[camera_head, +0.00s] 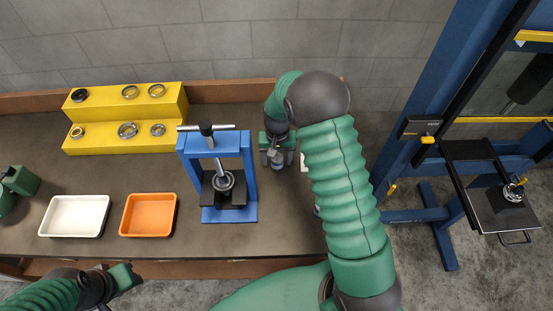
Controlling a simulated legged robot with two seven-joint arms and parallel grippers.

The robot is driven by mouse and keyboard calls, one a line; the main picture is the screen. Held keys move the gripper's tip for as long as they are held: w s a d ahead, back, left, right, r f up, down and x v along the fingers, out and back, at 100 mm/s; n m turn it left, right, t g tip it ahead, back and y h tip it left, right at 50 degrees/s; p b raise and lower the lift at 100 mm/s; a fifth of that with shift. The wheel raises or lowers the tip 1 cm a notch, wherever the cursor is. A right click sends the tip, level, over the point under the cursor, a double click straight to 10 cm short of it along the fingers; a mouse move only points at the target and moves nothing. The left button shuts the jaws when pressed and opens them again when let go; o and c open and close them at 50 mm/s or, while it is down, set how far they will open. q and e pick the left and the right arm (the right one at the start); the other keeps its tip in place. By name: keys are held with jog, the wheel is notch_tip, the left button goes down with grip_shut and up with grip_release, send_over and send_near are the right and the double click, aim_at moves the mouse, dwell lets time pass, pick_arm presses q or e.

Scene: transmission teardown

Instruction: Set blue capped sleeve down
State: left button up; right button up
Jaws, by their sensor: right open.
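My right gripper (275,151) points down over the table, right of the blue press. A small grey-blue capped piece (277,163), which looks like the blue capped sleeve, stands between and just below its open fingers. The view is too small to tell whether the fingers touch it or whether its base rests on the table. My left gripper (124,277) is low at the left, by the table's front edge; its fingers do not show clearly.
A blue press (250,178) stands left of my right gripper. An orange tray (124,216) and a white tray (46,218) lie further left. A yellow stepped rack (100,108) holds several rings. My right arm hides the table's right end. A blue frame (447,225) stands at right.

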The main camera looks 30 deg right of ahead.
aim_at(277, 158)
notch_tip(277, 158, up, 13)
jog(key=b, duration=0.1)
jog(key=shift+s+a, duration=0.15)
jog(key=shift+s+f, duration=0.1)
jog(key=shift+f, duration=0.05)
